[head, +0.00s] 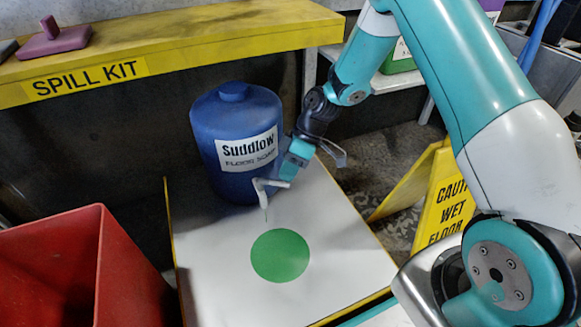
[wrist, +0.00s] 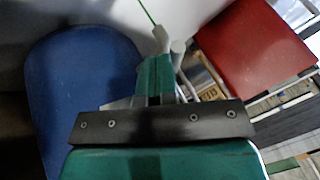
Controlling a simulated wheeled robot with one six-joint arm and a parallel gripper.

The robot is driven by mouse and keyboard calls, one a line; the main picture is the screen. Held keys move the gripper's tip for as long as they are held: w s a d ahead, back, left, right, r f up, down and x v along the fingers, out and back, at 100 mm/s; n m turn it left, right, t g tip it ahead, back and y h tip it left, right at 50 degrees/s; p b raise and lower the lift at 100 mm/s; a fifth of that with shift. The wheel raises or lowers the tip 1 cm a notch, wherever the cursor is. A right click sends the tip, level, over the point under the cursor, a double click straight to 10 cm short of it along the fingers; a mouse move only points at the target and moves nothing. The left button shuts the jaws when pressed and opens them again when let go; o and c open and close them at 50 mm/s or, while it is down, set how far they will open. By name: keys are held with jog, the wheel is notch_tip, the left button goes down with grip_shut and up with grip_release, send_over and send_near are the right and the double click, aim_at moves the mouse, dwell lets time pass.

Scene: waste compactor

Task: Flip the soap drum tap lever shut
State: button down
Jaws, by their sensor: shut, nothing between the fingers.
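The blue soap drum (head: 236,172) stands upright at the back of a white-topped stand, with a white label facing me. Its white tap (head: 263,200) sticks out low at the front. A thin line hangs below the spout; in the wrist view it looks green. My gripper (head: 286,176) is shut and empty, right at the tap from the right side. In the wrist view the teal fingers (wrist: 157,62) end against or just short of the white tap (wrist: 160,38); I cannot tell whether they touch. The fingers partly cover the tap, and the lever's position is unclear.
The stand's white top (head: 215,265) bears a green disc (head: 280,255) in front of the tap. A red bin (head: 85,270) is at left, a yellow wet-floor sign (head: 440,195) at right. A yellow spill-kit shelf (head: 190,45) runs behind, above the drum.

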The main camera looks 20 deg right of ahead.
jog(key=shift+s+r+p, duration=0.1)
jog(key=shift+r+p, duration=0.05)
jog(key=shift+p, duration=0.25)
jog(key=s+a+m+t+h+p, duration=0.1)
jog(key=s+a+m+t+p, duration=0.3)
jog(key=m+p, duration=0.6)
jog(key=shift+s+a+t, duration=0.15)
jog(key=shift+s+t, duration=0.25)
jog(key=shift+t, duration=0.5)
jog(key=shift+s+a, duration=0.1)
jog(key=shift+p, duration=0.3)
